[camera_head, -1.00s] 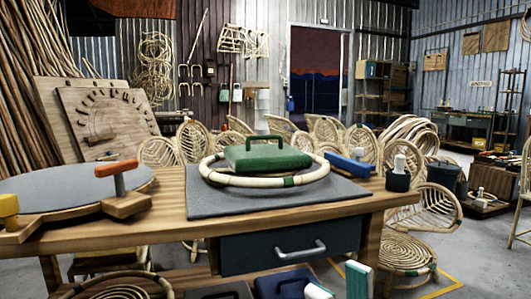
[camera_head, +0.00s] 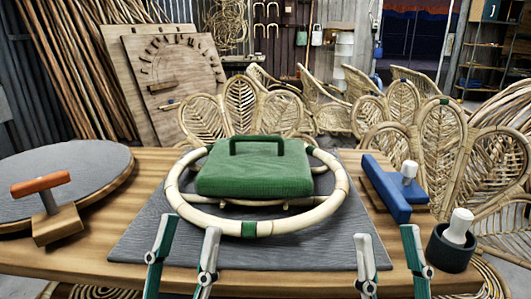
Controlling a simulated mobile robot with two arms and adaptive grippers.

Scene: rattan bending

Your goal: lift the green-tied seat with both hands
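The green-tied seat (camera_head: 290,221) is a round pale rattan ring with green bindings at its front and back right. It lies flat on a grey mat (camera_head: 139,241) on the wooden workbench. A green block with a handle (camera_head: 253,168) sits over the ring's middle and hides part of it. My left gripper (camera_head: 191,225) is open and empty, in front of the ring's left side. My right gripper (camera_head: 386,233) is open and empty, in front and to the right of the ring. Neither gripper clearly touches the seat.
An orange-handled tool (camera_head: 55,222) and a round grey-topped disc (camera_head: 60,175) are at left. A blue block (camera_head: 385,188) and a dark cup with a white-handled tool (camera_head: 452,247) are at right. Rattan chair backs (camera_head: 478,160) stand behind the bench.

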